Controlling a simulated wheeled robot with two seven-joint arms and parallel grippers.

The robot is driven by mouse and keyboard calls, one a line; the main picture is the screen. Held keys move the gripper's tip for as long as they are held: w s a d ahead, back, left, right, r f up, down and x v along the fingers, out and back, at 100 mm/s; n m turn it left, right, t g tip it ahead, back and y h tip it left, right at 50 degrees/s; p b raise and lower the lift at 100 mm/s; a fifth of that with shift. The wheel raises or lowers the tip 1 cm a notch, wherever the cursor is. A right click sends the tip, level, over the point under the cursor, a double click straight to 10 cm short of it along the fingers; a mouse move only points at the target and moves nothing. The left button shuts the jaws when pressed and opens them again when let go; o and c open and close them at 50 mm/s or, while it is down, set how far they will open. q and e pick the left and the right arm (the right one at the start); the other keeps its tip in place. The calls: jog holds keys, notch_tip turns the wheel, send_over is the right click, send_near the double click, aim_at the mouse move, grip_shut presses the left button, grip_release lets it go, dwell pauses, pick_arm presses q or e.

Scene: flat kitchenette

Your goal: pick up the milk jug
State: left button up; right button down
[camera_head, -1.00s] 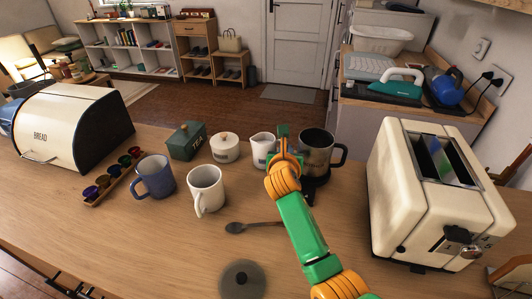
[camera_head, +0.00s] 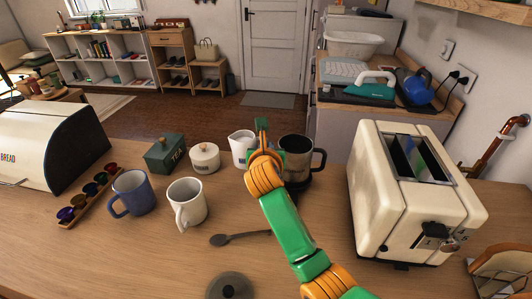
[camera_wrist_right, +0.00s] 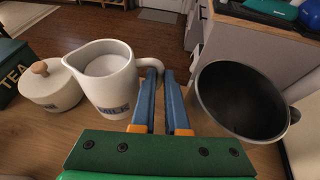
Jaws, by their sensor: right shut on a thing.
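The white milk jug (camera_head: 240,147) is behind my right gripper, between the sugar bowl and the steel pitcher. In the right wrist view the jug (camera_wrist_right: 105,80) is upright, with white milk inside and a "MILK" label. My right gripper (camera_wrist_right: 160,78) is shut on the jug's handle, its two blue fingers on either side of it. In the head view the gripper (camera_head: 262,142) partly covers the jug's right side. The jug looks slightly raised, but its underside is hidden. My left gripper is out of view.
The steel pitcher (camera_head: 294,155) stands close to the right of my gripper. The lidded sugar bowl (camera_head: 204,159) and green tea tin (camera_head: 165,153) are left of the jug. The toaster (camera_head: 410,200) is right.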

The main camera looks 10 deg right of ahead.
jog(key=d+r+v, duration=0.1)
jog(key=v, duration=0.6)
jog(key=w+r+v, duration=0.1)
jog(key=r+v, duration=0.1)
jog(key=v, duration=0.6)
jog(key=shift+s+d, duration=0.3)
jog(key=shift+s, duration=0.05)
jog(key=shift+r, duration=0.1)
dwell(0.5)
